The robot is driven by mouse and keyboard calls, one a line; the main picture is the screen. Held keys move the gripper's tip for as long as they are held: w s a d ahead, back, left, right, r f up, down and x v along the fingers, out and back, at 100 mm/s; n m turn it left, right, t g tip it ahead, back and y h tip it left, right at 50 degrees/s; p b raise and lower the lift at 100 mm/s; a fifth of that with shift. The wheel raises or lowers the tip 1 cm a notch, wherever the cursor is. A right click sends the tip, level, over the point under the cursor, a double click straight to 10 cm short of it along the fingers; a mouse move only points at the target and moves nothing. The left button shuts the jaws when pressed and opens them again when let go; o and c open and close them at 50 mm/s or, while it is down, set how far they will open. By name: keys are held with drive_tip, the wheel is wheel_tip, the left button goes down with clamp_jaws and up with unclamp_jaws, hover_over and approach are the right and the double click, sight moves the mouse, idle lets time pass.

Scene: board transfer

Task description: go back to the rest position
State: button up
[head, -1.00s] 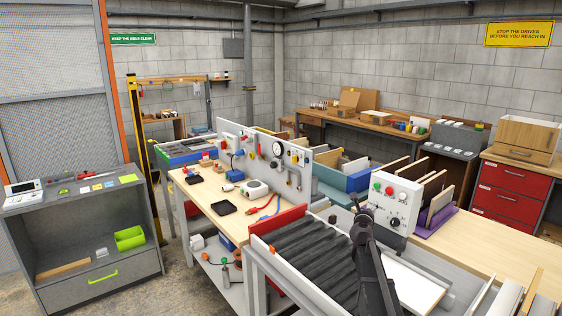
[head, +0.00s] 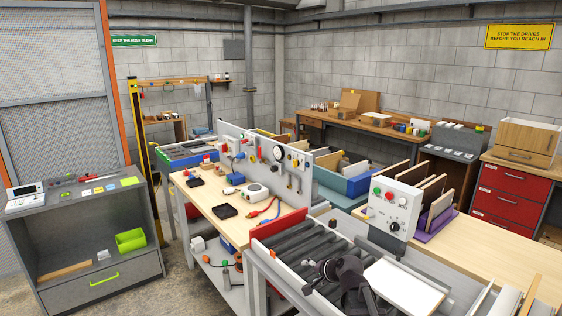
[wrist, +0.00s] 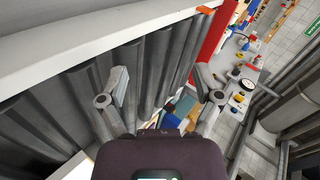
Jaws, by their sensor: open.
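My gripper shows in the wrist view (wrist: 163,88) with its two grey fingers spread apart and nothing between them. The grey rollers of the conveyor (wrist: 150,62) show behind the fingers. In the head view my dark arm is folded low over the front right part of the roller conveyor (head: 300,242). A flat white board (head: 405,285) lies at the right of the arm, apart from the fingers as far as I can see. The exact fingertips are hard to make out in the head view.
A white control box (head: 395,208) with buttons stands right of the conveyor. Upright boards stand in a purple rack (head: 440,232) behind it. A wooden workbench (head: 212,197) with tools and a grey pegboard adjoins the conveyor on the left.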

drive_tip(key=s+d+f+n+g+h, duration=0.2)
drive_tip(key=s, duration=0.4)
drive_tip(key=s+d+f+n+g+h, duration=0.2)
drive_tip(key=s+d+n+g, duration=0.1)
drive_tip(key=s, duration=0.4)
drive_tip(key=s+d+f+n+g+h, duration=0.2)
drive_tip(key=s+f+n+g, duration=0.1)
drive_tip(key=s, duration=0.3)
drive_tip(key=shift+s+d, duration=0.2)
drive_tip(key=shift+s, duration=0.15)
